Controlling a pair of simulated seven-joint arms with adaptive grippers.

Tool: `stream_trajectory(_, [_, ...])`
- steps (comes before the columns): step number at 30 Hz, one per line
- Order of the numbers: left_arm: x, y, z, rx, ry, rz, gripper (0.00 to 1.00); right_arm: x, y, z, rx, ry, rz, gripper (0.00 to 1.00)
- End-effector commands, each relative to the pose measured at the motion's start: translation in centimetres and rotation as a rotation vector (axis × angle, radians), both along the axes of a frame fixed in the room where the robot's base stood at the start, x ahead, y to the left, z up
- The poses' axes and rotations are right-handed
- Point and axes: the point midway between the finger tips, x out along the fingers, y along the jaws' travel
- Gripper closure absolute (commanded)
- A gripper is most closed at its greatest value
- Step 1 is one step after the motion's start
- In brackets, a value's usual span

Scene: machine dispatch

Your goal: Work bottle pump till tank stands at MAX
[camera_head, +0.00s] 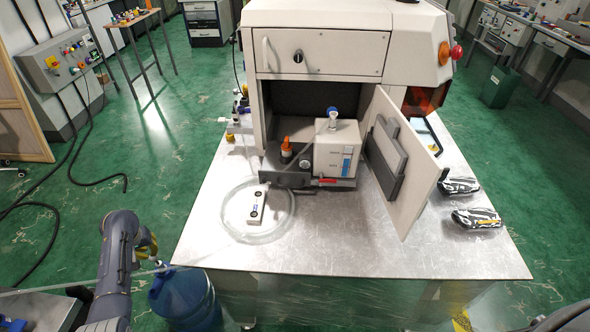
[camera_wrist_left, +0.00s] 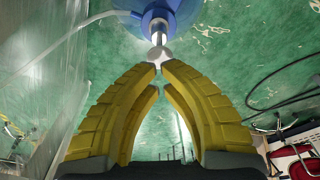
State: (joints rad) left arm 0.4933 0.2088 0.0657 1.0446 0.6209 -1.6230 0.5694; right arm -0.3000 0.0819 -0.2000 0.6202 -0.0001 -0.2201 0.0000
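The blue bottle (camera_head: 186,300) stands low beside the table's front left corner, partly hidden by my left arm. Its blue top (camera_wrist_left: 168,14) and pale pump knob (camera_wrist_left: 160,53) show in the left wrist view. My left gripper (camera_head: 150,254) is above the bottle. In the wrist view its yellow fingers (camera_wrist_left: 161,68) come together at the tips, right at the knob, with nothing clearly held. The white tank (camera_head: 330,152) stands in the open machine bay with a blue level strip; its exact level is too small to read. My right gripper is out of view.
The machine door (camera_head: 402,165) hangs open to the right of the tank. A coiled clear hose (camera_head: 232,232) with a white block (camera_head: 257,205) lies on the metal table (camera_head: 330,255). Two patterned packs (camera_head: 476,218) lie at the right. Black cables cross the floor at left.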

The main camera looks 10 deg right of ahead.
Motion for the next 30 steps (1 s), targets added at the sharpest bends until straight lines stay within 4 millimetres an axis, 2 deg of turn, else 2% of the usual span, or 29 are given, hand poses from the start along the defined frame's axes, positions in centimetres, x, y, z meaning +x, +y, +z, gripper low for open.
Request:
stream_trajectory(13, [0.0, 0.0, -0.1, 0.000, 0.000, 0.000, 1.00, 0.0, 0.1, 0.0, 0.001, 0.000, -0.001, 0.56])
stream_trajectory(30, [0.0, 0.0, -1.7, 0.001, 0.000, 0.000, 1.00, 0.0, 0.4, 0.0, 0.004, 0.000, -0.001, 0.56])
